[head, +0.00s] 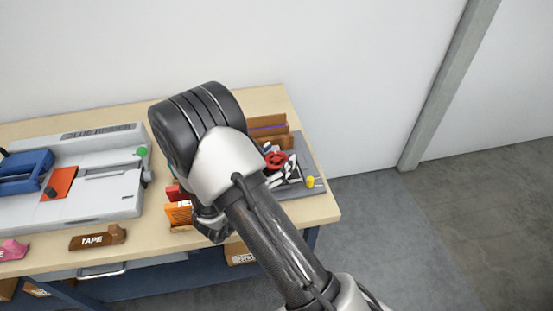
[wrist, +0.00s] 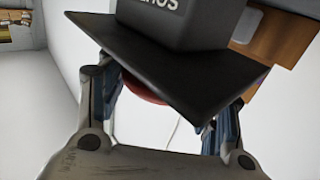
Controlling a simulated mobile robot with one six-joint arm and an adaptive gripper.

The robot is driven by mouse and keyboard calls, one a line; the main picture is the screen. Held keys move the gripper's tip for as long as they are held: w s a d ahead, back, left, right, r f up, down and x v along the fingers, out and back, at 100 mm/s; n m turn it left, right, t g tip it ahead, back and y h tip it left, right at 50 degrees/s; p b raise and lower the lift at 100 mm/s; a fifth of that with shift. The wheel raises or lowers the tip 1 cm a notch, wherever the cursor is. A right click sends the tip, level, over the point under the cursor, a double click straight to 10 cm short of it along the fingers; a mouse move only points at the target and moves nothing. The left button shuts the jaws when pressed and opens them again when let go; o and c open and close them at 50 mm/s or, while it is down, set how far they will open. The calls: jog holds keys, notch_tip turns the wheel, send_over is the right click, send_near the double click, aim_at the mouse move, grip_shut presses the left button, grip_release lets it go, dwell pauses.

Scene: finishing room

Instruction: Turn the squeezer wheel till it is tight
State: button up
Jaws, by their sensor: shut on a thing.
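The red squeezer wheel (head: 275,159) shows in the head view on the grey board at the right end of the table, just right of my arm. In the wrist view a red rounded part (wrist: 145,90), which looks like the wheel, sits between the fingers of my gripper (wrist: 165,97), mostly hidden behind a black plate (wrist: 180,55). My gripper is shut on it. In the head view my arm hides much of the squeezer, and small black and white parts below the wheel are hard to tell apart.
A grey board (head: 313,191) carries a yellow knob (head: 310,181), with a brown wooden holder (head: 268,128) behind. A large grey machine (head: 110,200) fills the left of the table. A brown tape block (head: 97,237) lies at the front edge. Floor right of the table is clear.

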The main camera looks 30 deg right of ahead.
dwell(0.6)
jog(key=o, duration=1.1)
jog(key=shift+d, duration=0.1)
jog(key=v, duration=1.2)
jog(key=shift+w, duration=0.15)
